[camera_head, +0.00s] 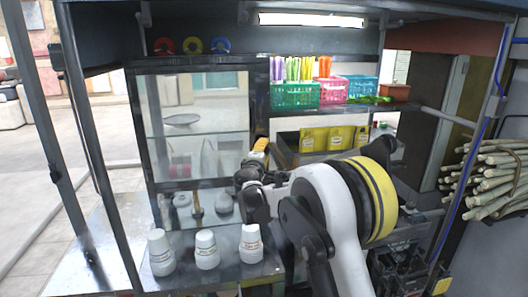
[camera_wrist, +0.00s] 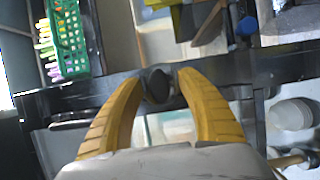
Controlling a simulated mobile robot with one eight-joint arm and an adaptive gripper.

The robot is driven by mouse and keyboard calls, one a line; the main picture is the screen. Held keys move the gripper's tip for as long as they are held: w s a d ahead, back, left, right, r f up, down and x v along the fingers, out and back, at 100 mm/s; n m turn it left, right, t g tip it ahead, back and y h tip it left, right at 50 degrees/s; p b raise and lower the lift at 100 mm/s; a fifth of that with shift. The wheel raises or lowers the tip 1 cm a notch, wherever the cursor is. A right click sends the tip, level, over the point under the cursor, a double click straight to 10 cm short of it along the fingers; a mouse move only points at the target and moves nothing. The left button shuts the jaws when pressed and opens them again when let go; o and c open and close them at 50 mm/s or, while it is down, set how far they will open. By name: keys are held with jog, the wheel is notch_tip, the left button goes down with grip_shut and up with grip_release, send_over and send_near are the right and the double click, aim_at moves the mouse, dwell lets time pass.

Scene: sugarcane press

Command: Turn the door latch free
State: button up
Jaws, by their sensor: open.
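The door latch (camera_wrist: 158,86) shows in the wrist view as a small dark rounded knob on a dark frame bar. My gripper (camera_wrist: 160,80) is open, with one yellow finger on each side of the latch; I cannot tell whether either finger touches it. In the head view my gripper (camera_head: 259,155) is by the dark post at the right edge of the glass-fronted cabinet (camera_head: 160,110). The latch is hidden there behind my gripper and arm.
White bottles (camera_head: 206,250) stand on the metal counter below the cabinet. Green (camera_head: 294,96) and pink baskets with coloured straws sit on a shelf to the right, above yellow packets (camera_head: 313,139). Sugarcane stalks (camera_head: 492,180) are stacked at the far right.

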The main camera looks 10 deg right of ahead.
jog(key=shift+w, duration=0.1)
grip_shut()
jog(key=shift+m, duration=0.3)
jog(key=m+g+y, duration=0.1)
jog(key=m, duration=0.2)
jog(key=shift+r+p, duration=0.1)
jog(key=shift+p, duration=0.3)
jog(key=m+g+y+p, duration=0.1)
jog(key=m+y, duration=0.1)
jog(key=m, duration=0.2)
jog(key=m+g+y, duration=0.1)
jog(key=m+y, duration=0.1)
jog(key=m, duration=0.1)
jog(key=shift+d, duration=0.1)
jog(key=shift+m+y, duration=1)
jog(key=shift+m, duration=0.4)
